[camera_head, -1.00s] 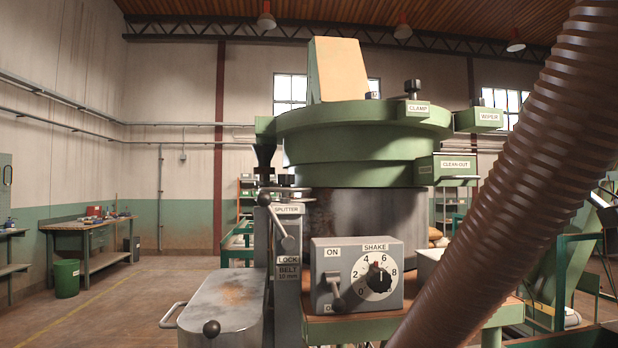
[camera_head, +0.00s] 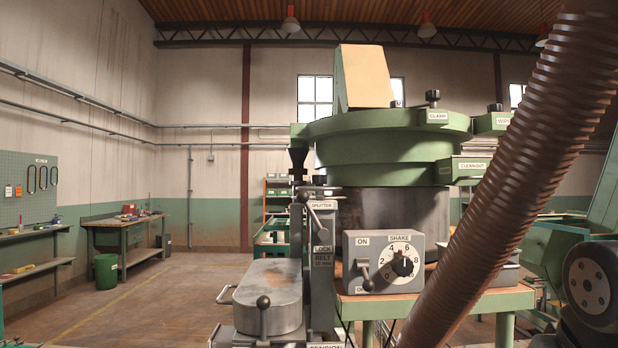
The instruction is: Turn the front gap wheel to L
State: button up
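No wheel marked as a gap wheel and no letter L scale can be made out in the head view. The green bowl feeder (camera_head: 385,150) stands right of centre. The grey SHAKE control box (camera_head: 384,287) in front of it carries a black knob on a numbered dial and an ON lever at its left. A grey splitter column (camera_head: 320,262) and a rounded metal cover (camera_head: 268,297) with a dark ball-ended lever are left of the box. A TENSION label shows at the bottom edge. My gripper is not in view.
A brown ribbed hose (camera_head: 506,165) crosses the right side close to the camera and hides part of the machine. Left is open floor (camera_head: 160,305), with a workbench (camera_head: 122,225) and green bin (camera_head: 106,269) behind.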

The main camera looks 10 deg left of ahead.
aim_at(319, 180)
jog(key=z, duration=0.25)
jog(key=k, duration=0.15)
jog(key=u, duration=0.45)
jog(key=i, duration=0.1)
jog(key=z, duration=2.25)
jog(key=k, duration=1.3)
jog(key=u, duration=1.7)
jog(key=i, duration=0.3)
jog(key=u, duration=0.45)
